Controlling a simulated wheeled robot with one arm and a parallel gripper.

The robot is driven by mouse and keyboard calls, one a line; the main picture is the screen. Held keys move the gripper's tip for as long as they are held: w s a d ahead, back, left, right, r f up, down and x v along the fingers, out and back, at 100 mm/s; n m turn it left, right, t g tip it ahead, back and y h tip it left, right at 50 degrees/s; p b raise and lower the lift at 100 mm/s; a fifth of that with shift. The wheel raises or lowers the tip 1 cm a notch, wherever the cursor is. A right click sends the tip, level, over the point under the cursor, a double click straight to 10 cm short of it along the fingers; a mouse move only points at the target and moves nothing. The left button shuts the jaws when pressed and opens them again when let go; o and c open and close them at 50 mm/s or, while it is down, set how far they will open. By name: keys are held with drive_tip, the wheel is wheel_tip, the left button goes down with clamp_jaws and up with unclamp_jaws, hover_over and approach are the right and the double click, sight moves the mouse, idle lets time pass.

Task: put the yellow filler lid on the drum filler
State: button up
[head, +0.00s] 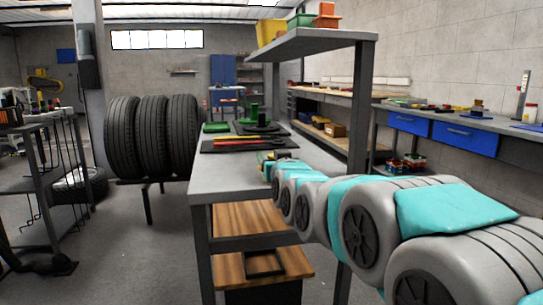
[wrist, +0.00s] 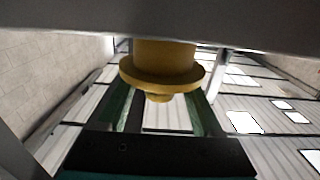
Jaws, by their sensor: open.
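A yellow part (wrist: 165,68) with a round body, a wide flange and a small knob shows at the top middle of the wrist view, against a grey surface. It looks like the yellow filler lid; I cannot tell what it rests on. My gripper (wrist: 160,108) has two green fingers, spread apart on either side of the knob end. They do not visibly clamp it. In the head view my gripper (head: 270,163) is small and partly hidden by my arm, at the right edge of the grey bench. I cannot make out the drum filler.
The grey bench (head: 228,182) holds a dark tray (head: 222,147) with red and yellow tools and several green parts (head: 252,113) behind it. A shelf (head: 318,40) with coloured bins overhangs the bench on a grey post (head: 363,105). Tyres (head: 152,135) stand at left.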

drive_tip(key=v, duration=1)
drive_tip(key=shift+r, duration=0.1)
